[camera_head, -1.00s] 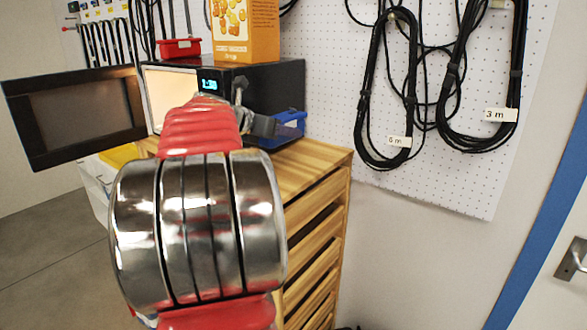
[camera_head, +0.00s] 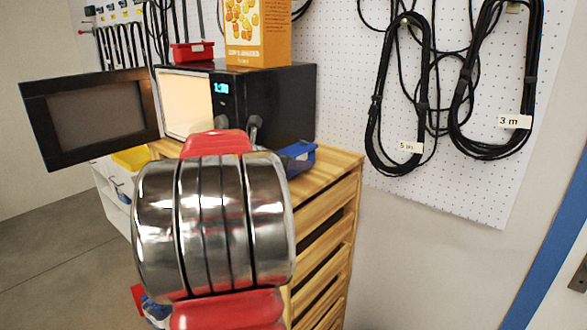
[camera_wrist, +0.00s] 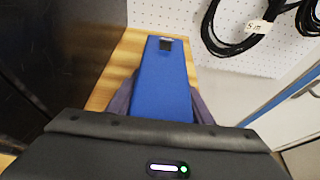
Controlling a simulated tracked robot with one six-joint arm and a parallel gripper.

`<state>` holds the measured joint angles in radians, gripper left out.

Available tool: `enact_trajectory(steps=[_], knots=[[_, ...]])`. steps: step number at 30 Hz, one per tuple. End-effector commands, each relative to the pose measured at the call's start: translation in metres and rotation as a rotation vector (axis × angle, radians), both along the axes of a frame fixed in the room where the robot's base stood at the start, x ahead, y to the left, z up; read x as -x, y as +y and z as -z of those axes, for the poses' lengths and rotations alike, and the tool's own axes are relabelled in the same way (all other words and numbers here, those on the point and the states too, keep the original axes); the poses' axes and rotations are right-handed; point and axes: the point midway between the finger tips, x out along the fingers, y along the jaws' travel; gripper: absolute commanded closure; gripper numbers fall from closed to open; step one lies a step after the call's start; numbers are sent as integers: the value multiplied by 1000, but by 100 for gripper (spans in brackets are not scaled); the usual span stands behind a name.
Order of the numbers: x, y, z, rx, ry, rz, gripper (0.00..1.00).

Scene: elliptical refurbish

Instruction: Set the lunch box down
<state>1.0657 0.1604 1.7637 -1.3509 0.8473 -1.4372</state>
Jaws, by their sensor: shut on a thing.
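The blue lunch box (camera_head: 301,156) shows in the head view just right of the microwave, over or on the cabinet's wooden top; my arm hides part of it. In the wrist view the lunch box (camera_wrist: 160,85) is a long blue block with a dark patch at its far end. My gripper (camera_wrist: 160,102) is shut on it, with a grey finger on each side. In the head view my gripper is mostly hidden behind my arm. I cannot tell whether the box's underside touches the wood.
The black microwave (camera_head: 285,100) stands on the wooden cabinet (camera_head: 335,170), its door (camera_head: 90,118) open to the left and its inside lit. An orange carton (camera_head: 258,35) and a red bin (camera_head: 193,51) sit on it. Cables hang on the pegboard (camera_head: 350,60). Bare wood shows around the box.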

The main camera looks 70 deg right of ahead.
Motion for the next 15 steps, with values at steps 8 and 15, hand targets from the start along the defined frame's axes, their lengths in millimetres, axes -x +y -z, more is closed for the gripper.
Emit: enact_trajectory(steps=[8, 15], knots=[[0, 0, 15, 3, -1, 1, 95], [1, 0, 17, 2, -1, 2, 95]])
